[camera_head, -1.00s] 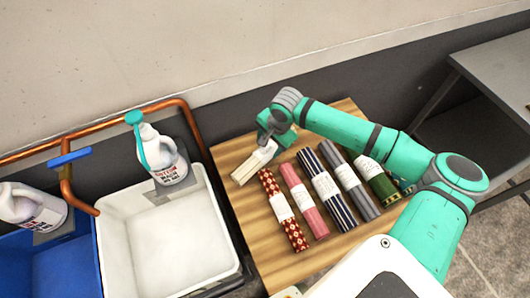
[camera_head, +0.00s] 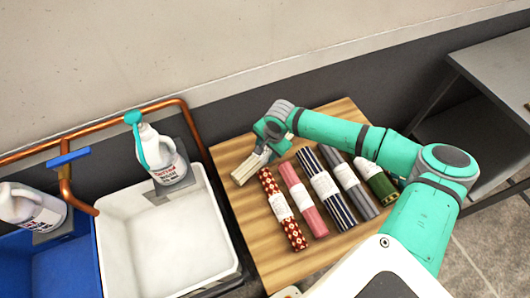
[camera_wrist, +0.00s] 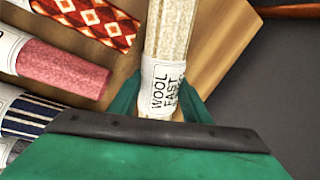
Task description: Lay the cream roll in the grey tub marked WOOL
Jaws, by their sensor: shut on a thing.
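The cream roll (camera_head: 249,168) is at the back left of the wooden table top in the head view. My gripper (camera_head: 268,146) is shut on it near its back end. In the wrist view the roll (camera_wrist: 172,35) stands between the green fingers, with a white label reading WOOL FAST. I cannot tell whether the roll touches the table. A whitish tub (camera_head: 203,246) stands left of the table, empty inside; a blue tub (camera_head: 70,265) is partly cut off at the far left. I see no grey tub with a readable WOOL mark.
Red patterned (camera_head: 283,210), pink (camera_head: 306,205), striped navy, grey and green rolls lie right of the cream roll. A white bottle (camera_head: 163,160) with a teal handle stands at the whitish tub's back edge. A copper pipe (camera_head: 192,130) runs behind; another bottle stands by the blue tub.

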